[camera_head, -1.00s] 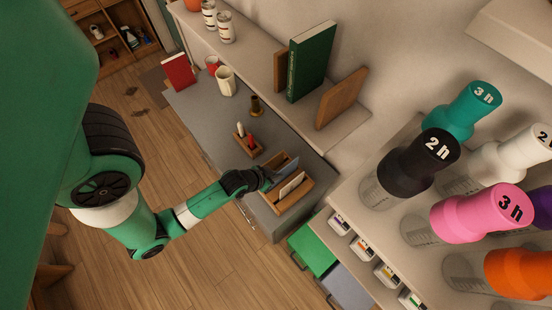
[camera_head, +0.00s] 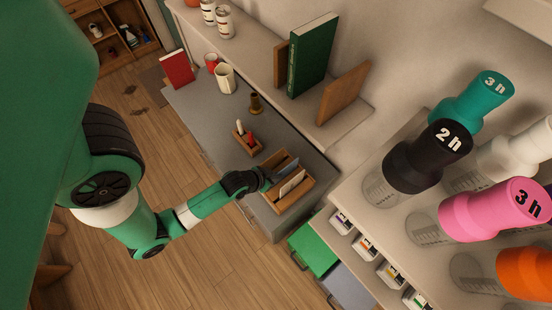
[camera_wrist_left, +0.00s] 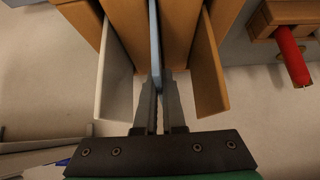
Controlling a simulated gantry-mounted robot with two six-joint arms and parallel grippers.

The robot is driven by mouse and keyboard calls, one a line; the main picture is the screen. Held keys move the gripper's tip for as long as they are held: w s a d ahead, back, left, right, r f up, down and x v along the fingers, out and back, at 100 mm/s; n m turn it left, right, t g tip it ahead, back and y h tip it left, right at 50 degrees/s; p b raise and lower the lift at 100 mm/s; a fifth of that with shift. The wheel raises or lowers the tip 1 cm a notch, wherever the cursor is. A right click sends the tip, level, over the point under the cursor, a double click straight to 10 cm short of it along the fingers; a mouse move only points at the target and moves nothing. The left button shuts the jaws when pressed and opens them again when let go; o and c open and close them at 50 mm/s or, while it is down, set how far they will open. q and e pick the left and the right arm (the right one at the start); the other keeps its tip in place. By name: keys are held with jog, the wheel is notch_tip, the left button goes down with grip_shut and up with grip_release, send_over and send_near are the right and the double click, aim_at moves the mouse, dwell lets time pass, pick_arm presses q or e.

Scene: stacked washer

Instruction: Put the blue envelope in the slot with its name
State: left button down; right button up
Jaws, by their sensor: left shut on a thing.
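The blue envelope is seen edge-on in the left wrist view (camera_wrist_left: 155,45), between two wooden dividers. My left gripper (camera_wrist_left: 159,104) is shut on its near edge. In the head view the blue envelope (camera_head: 286,169) stands in the wooden letter sorter (camera_head: 301,192), with my left gripper (camera_head: 265,180) at the sorter's left side. A white envelope (camera_head: 292,184) stands in the compartment beside it, and its pale face also shows in the wrist view (camera_wrist_left: 114,85). A brown one (camera_wrist_left: 208,75) is on the other side. Slot names are not readable. My right gripper is not in view.
A small wooden holder (camera_head: 240,140) with a red item stands behind the sorter on the grey counter (camera_head: 205,113). A brass object (camera_head: 256,103), cream mug (camera_head: 225,78) and red book (camera_head: 177,69) are farther back. The shelf and wall border the counter on the right.

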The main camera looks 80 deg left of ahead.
pick_arm(q)
jog(key=shift+f+b, duration=0.75)
jog(key=shift+f, duration=0.35)
jog(key=c, duration=0.9)
grip_release()
jog(key=shift+r, duration=0.1)
jog(key=p+v, duration=0.1)
jog(key=v, duration=1)
jog(key=shift+s+d+r, duration=0.1)
jog(key=shift+s+r, duration=0.05)
